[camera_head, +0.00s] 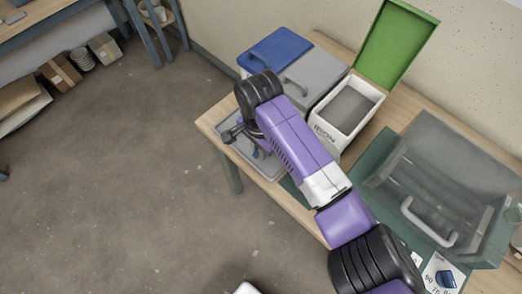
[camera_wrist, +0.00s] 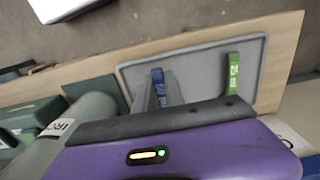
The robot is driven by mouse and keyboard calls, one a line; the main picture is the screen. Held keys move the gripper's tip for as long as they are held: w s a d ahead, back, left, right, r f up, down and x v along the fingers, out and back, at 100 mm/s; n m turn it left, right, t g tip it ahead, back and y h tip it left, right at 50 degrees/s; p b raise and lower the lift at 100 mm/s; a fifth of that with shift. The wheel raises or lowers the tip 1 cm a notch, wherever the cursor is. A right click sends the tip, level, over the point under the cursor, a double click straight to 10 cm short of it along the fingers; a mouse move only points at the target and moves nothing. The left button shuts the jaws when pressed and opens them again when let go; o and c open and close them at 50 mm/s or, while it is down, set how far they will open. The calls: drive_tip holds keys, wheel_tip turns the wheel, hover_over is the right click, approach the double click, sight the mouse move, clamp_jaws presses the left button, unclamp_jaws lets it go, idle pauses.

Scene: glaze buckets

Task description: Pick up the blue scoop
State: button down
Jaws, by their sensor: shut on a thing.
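The blue scoop shows in the wrist view as a blue handle (camera_wrist: 158,88) marked 50 ml, over the grey tray (camera_wrist: 130,76). My gripper (camera_wrist: 162,96) is at that handle, with grey finger-like parts on both sides of it, and is shut on it. The scoop's bowl is hidden behind my gripper's body. In the head view a bit of blue (camera_head: 257,154) shows in the tray under my arm, and the fingertips are mostly hidden there. I cannot tell whether the scoop is clear of the tray.
A green handle (camera_wrist: 232,72) marked 25 lies in the tray to the right. Behind my arm stand blue-lidded (camera_head: 280,48) and grey-lidded (camera_head: 318,70) buckets and an open white bucket (camera_head: 325,132) with a raised green lid. A clear bin (camera_head: 440,190) with a pale handle is at right.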

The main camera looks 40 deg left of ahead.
wheel_tip(320, 180, up, 26)
drive_tip(key=p, duration=0.9)
idle(0.4)
